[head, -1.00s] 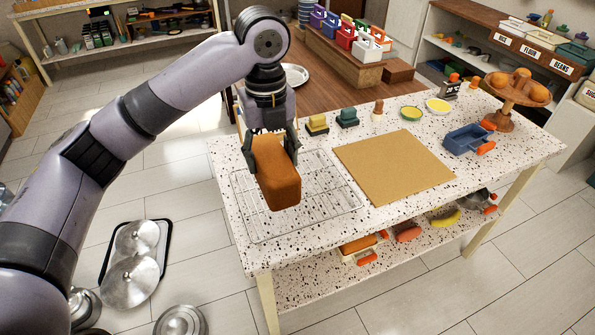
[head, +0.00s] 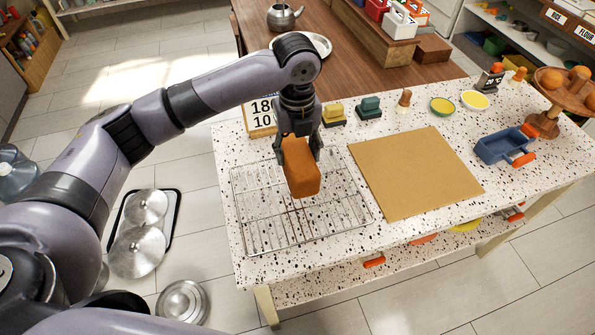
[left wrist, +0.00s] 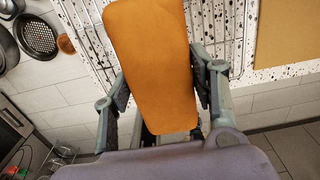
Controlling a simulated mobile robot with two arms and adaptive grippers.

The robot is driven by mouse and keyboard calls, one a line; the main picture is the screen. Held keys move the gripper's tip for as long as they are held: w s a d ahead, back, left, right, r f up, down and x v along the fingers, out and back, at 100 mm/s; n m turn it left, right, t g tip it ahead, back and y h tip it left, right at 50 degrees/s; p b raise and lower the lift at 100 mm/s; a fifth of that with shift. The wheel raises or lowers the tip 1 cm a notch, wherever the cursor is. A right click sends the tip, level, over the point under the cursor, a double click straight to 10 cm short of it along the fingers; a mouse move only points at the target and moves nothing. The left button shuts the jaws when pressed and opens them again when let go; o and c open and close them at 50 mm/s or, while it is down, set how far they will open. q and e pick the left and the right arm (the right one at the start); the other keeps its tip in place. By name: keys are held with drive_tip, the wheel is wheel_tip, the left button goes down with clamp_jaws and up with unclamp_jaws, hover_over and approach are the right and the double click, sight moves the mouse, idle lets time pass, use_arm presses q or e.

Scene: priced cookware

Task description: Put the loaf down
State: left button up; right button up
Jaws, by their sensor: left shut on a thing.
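The loaf (head: 300,168) is a brown-orange block, held in my left gripper (head: 299,148) over the wire cooling rack (head: 265,217) on the speckled table. In the left wrist view the loaf (left wrist: 155,65) fills the space between the two fingers of the left gripper (left wrist: 160,95), which touch its sides. The rack (left wrist: 215,25) shows behind it there. I cannot tell whether the loaf's underside touches the rack. My right gripper is not in view.
A tan board (head: 415,172) lies right of the rack, with a blue loaf tin (head: 500,146) beyond it. A sign with numbers (head: 262,115) stands behind the rack. The rack's front left part is bare.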

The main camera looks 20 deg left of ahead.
use_arm(q)
drive_tip(key=f, duration=0.5)
drive_tip(key=shift+w+p, duration=0.2)
drive_tip(key=shift+p, duration=0.2)
wheel_tip(320, 180, down, 4)
drive_tip(key=shift+f+p, duration=0.1)
drive_tip(key=shift+p, duration=0.35)
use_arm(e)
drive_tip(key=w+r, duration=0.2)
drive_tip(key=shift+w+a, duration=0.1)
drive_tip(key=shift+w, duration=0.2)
use_arm(q)
drive_tip(key=shift+f, duration=0.1)
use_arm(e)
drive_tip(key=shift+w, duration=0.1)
use_arm(q)
drive_tip(key=o, duration=1)
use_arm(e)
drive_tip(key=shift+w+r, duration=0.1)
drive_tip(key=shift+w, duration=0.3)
